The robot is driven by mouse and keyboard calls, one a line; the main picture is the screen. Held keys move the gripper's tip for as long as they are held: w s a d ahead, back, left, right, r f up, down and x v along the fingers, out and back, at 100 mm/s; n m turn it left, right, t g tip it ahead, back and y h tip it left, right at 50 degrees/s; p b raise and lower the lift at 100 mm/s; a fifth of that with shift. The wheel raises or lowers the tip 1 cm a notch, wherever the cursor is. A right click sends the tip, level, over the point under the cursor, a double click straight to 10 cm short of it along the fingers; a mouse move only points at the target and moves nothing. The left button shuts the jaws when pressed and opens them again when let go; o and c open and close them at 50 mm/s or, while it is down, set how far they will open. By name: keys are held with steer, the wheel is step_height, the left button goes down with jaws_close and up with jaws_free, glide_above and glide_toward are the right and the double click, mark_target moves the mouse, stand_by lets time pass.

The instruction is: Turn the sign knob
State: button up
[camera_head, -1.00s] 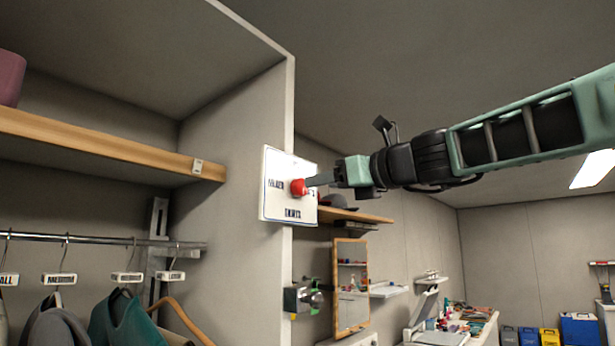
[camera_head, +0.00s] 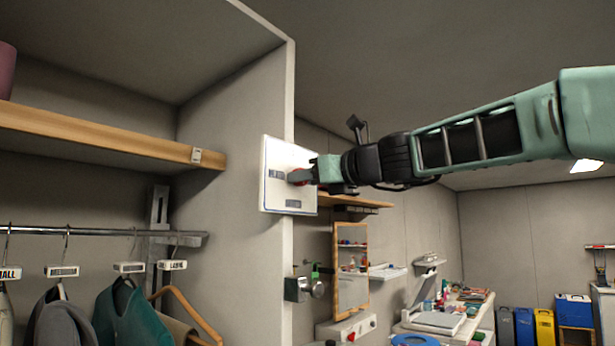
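The sign (camera_head: 275,194) is a white panel with dark lettering, mounted at the front edge of a grey partition. The fingers hide most of the knob. I cannot tell whether they are shut on it or only around it.
A wooden shelf (camera_head: 110,142) and a rail (camera_head: 90,231) with hanging clothes are at the left. The partition (camera_head: 235,220) stands beside the sign. A mirror (camera_head: 351,280) and a small shelf (camera_head: 355,200) are below my arm. A cluttered counter (camera_head: 440,321) is farther right.

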steer(key=shift+f+n+b, duration=0.1)
steer(key=shift+n+b, duration=0.25)
steer(key=shift+n, duration=0.05)
steer(key=shift+w+m+g+y+b, duration=0.1)
steer(key=shift+m+g+y+b, duration=0.25)
steer(key=shift+m+b, duration=5.4)
steer(key=shift+m+g+y+p, duration=0.3)
steer(key=shift+m+p, duration=0.4)
steer(key=shift+m, duration=11.35)
steer(key=shift+f, duration=0.1)
steer(key=o, duration=1)
steer(key=shift+d, duration=0.1)
